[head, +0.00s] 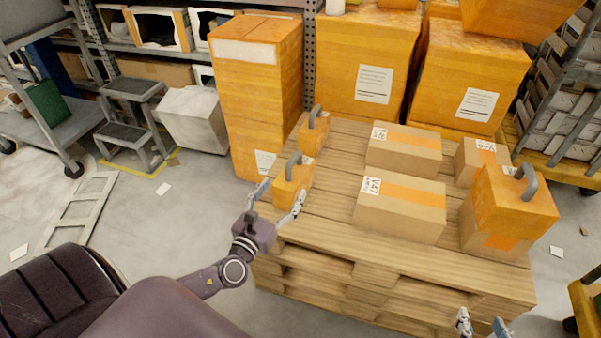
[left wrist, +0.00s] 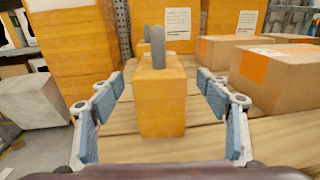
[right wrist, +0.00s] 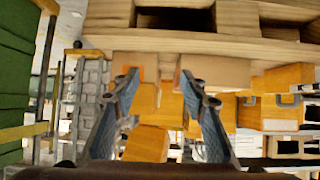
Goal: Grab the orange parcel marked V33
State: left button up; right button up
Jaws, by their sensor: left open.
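A small orange parcel (head: 291,191) with a grey handle stands upright at the front left of the wooden pallet (head: 330,240); its marking is too small to read. My left gripper (head: 280,192) is open, its fingers on either side of this parcel. In the left wrist view the parcel (left wrist: 162,100) stands between the spread fingers, with a visible gap on each side. A similar orange handled parcel (head: 313,134) stands behind it, its label unreadable. A larger orange handled parcel (head: 515,203) sits at the pallet's right. My right gripper (head: 484,325) is open and empty near the bottom edge.
Cardboard boxes, one marked V47 (head: 400,210) and one marked V41 (head: 404,150), lie on the pallet's middle. Large orange boxes (head: 367,60) stack behind. A step stool (head: 132,115) and trolley (head: 60,125) stand left. Floor between is mostly clear.

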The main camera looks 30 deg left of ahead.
aim_at(294, 171)
pick_arm(q)
jog(key=shift+w, duration=0.45)
jog(key=shift+w+a+r, duration=0.1)
jog(key=shift+w+a, duration=0.1)
jog(key=shift+w, duration=0.95)
jog(key=shift+w+a+b, duration=0.2)
jog(key=shift+w+b, duration=0.1)
jog(key=shift+w, duration=0.85)
jog(key=shift+w+a+b, duration=0.15)
jog(key=shift+w+b, duration=0.1)
jog(key=shift+w, duration=0.85)
pick_arm(e)
jog(key=w+a+r+t, duration=0.1)
jog(key=w+r+t, duration=0.1)
jog(key=r, duration=0.3)
jog(key=shift+w+a+t+y, duration=0.25)
jog(key=shift+w+t+y, duration=0.15)
jog(key=shift+w, duration=0.15)
pick_arm(q)
jog(key=shift+c, duration=0.7)
jog(key=c, duration=1.5)
jog(key=shift+c, duration=0.3)
